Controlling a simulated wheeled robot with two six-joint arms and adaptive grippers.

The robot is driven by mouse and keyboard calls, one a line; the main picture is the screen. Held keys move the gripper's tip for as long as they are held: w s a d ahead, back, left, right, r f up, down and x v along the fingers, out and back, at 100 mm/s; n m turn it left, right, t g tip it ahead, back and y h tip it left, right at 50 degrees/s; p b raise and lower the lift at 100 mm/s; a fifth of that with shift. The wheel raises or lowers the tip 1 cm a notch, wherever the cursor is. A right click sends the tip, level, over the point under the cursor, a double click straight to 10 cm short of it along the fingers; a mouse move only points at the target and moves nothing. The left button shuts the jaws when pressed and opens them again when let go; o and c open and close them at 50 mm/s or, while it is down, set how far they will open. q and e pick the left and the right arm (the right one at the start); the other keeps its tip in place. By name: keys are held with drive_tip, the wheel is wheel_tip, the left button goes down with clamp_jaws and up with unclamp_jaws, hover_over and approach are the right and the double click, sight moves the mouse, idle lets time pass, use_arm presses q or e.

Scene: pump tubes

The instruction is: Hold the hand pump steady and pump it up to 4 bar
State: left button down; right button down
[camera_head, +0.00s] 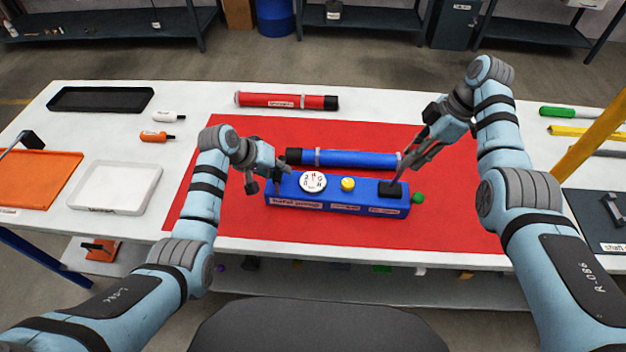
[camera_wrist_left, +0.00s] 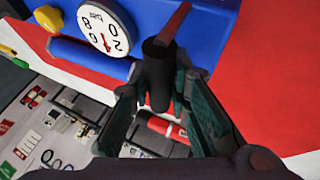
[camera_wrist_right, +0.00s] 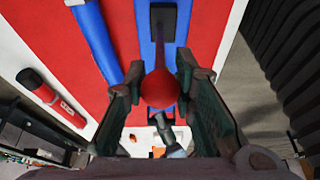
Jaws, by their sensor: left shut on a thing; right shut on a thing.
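The hand pump is a long blue box (camera_head: 338,204) on the red mat. Its white gauge (camera_head: 313,182) also shows in the left wrist view (camera_wrist_left: 105,28); the red needle shows but its exact reading is unclear. A yellow button (camera_head: 348,184) sits beside the gauge. My left gripper (camera_head: 277,180) is shut on the dark upright handle (camera_wrist_left: 158,75) at the pump's left end. My right gripper (camera_head: 402,168) is shut on the red ball knob (camera_wrist_right: 159,88) of the lever, which rises from a black block (camera_head: 392,189) at the pump's right end.
A blue cylinder (camera_head: 350,159) lies close behind the pump; a red cylinder (camera_head: 280,100) lies farther back. A green knob (camera_head: 418,198) sits at the pump's right end. A white tray (camera_head: 113,187) and small bottles (camera_head: 158,136) lie left. The mat's front left (camera_head: 225,225) is clear.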

drive_tip(key=shift+d+f, duration=0.15)
drive_tip(key=shift+d, duration=0.1)
drive_tip(key=shift+d+f+y, duration=0.15)
drive_tip(key=shift+d+y, duration=0.5)
drive_tip(key=shift+y, duration=0.05)
use_arm(q)
drive_tip(key=shift+w, duration=0.1)
use_arm(e)
drive_tip(key=shift+a, duration=0.1)
drive_tip(key=shift+w+a+r+h, duration=0.1)
drive_tip(key=shift+a+r+h, duration=0.35)
drive_tip(key=shift+a+h, duration=0.4)
